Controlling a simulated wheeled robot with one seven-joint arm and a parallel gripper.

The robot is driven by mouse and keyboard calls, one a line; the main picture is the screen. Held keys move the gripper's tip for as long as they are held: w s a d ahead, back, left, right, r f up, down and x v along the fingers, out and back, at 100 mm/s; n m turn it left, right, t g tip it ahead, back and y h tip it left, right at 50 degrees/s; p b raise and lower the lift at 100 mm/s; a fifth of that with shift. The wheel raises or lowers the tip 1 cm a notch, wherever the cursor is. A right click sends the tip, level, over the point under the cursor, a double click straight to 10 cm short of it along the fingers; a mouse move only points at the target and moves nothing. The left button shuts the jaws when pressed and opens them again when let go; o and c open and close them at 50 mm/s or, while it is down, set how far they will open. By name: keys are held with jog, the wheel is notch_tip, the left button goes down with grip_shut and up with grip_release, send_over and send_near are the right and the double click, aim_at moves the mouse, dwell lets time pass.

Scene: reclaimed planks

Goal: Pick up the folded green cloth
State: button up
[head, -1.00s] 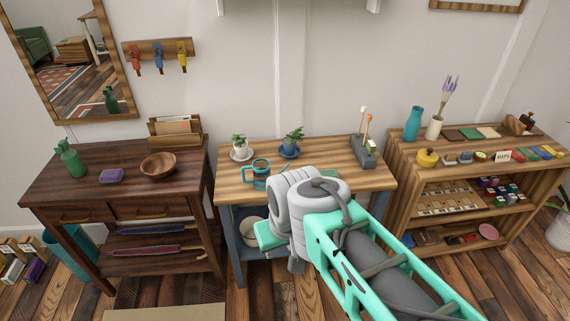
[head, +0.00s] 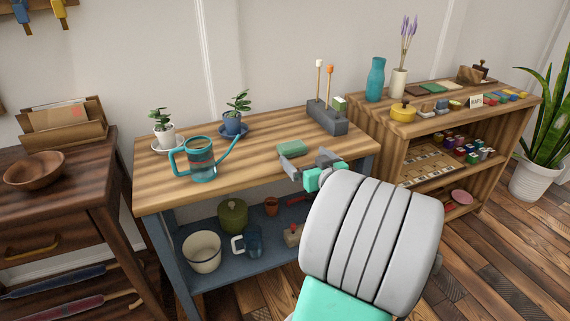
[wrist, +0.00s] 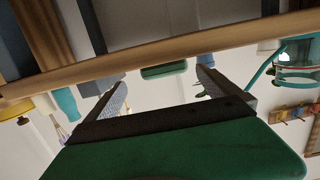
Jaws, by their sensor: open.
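The folded green cloth (head: 292,147) lies flat on the wooden top of the middle table (head: 250,150), right of the watering can and in front of the grey holder. My gripper (head: 304,160) is just in front of the cloth, near the table's front edge, open and empty. In the wrist view, which looks upside down, the cloth (wrist: 163,71) sits ahead between the two open fingers (wrist: 162,82). A gap shows between it and the fingertips.
A teal watering can (head: 201,160) stands on the left, its spout pointing toward the cloth. Two potted plants (head: 236,117) stand behind. A grey holder (head: 327,117) with upright tools stands behind right. The lower shelf (head: 270,247) holds pots and a mug.

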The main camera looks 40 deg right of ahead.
aim_at(292, 148)
jog(key=x, duration=0.4)
jog(key=a+b+x, duration=0.1)
jog(key=x, duration=0.1)
jog(key=shift+w+d, duration=0.1)
jog(key=shift+w, duration=0.45)
jog(key=shift+w+d, duration=0.15)
jog(key=shift+w, duration=0.2)
jog(key=shift+c, duration=0.6)
jog(key=shift+s, duration=0.1)
jog(key=c, duration=1.2)
jog(key=shift+r, duration=0.1)
jog(key=shift+c, duration=0.2)
